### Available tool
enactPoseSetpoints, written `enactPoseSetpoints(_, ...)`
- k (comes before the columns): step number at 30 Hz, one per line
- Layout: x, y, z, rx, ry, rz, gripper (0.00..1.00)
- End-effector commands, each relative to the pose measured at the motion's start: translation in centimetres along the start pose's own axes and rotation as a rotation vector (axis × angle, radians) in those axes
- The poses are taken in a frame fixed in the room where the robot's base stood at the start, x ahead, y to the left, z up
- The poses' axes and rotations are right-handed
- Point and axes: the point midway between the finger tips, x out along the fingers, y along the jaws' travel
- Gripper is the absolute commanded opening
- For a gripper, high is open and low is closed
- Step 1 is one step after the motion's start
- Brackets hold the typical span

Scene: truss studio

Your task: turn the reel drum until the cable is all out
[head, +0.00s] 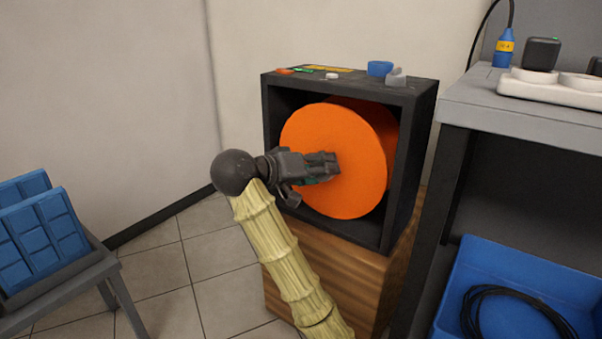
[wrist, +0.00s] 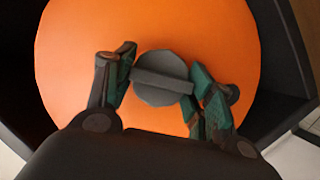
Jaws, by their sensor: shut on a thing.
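The orange reel drum (head: 312,128) sits inside an open dark box frame (head: 268,120), its round face turned to me. It fills most of the wrist view (wrist: 75,70).
The frame stands on a wooden block (head: 330,265), with small items on top, including a blue one (head: 380,68). A grey table (head: 520,120) is close on the right, above a blue bin (head: 500,262) holding coiled black cable (head: 478,292). A stand with blue panels (head: 40,235) is left.

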Motion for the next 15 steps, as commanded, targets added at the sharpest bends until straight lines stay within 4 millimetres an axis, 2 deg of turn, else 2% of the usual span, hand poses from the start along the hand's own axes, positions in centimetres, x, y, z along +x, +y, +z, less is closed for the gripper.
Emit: enactPoseSetpoints(15,0.62,0.77,0.60,0.026,-0.006,0.001,0.11)
